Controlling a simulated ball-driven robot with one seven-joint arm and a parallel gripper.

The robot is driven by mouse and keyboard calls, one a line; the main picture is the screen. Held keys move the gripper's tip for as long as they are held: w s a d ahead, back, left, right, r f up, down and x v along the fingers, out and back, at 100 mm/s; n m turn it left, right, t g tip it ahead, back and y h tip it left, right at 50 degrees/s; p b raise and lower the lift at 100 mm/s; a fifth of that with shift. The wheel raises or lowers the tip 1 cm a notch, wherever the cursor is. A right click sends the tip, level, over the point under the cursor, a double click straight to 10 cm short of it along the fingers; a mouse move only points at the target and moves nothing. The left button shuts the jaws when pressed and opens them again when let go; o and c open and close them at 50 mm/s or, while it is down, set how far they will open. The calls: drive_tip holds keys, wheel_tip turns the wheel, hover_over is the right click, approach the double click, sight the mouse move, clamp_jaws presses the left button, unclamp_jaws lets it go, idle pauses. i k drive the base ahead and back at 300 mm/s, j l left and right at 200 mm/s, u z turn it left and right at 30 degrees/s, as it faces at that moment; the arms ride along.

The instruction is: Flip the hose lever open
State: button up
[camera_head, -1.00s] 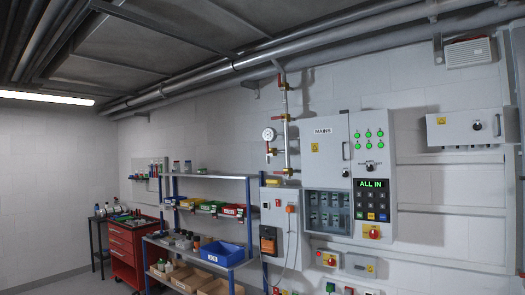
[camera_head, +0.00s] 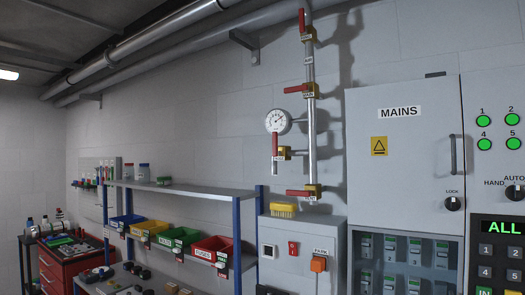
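A vertical grey pipe (camera_head: 311,130) on the wall carries several valves with red levers and yellow bodies. One lever (camera_head: 274,146) stands upright on a short side branch with an open-looking stub below it. Another lever (camera_head: 302,20) stands upright near the top. A middle lever (camera_head: 295,89) and a bottom lever (camera_head: 299,193) lie level, pointing left. Small white labels mark the valves; I cannot read which one says hose. My gripper is not in view.
A round gauge (camera_head: 278,121) sits left of the pipe. The grey MAINS cabinet (camera_head: 400,160) stands close on the right. Below are a grey box (camera_head: 300,240) and a yellow brush-like item (camera_head: 283,210). A shelf (camera_head: 180,188) with colored bins is at left.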

sight(276, 153)
drive_tip(key=i+j, duration=0.1)
drive_tip(key=i, duration=0.25)
drive_tip(key=i+j+z, duration=0.1)
drive_tip(key=i+j, duration=0.6)
drive_tip(key=i+j+z, duration=0.1)
drive_tip(key=i+j, duration=0.6)
drive_tip(key=i, duration=0.15)
drive_tip(key=i+j+z, duration=0.1)
drive_tip(key=i+j, duration=0.6)
drive_tip(key=i+j+z, duration=0.1)
drive_tip(key=i+j, duration=0.6)
drive_tip(key=j, duration=0.25)
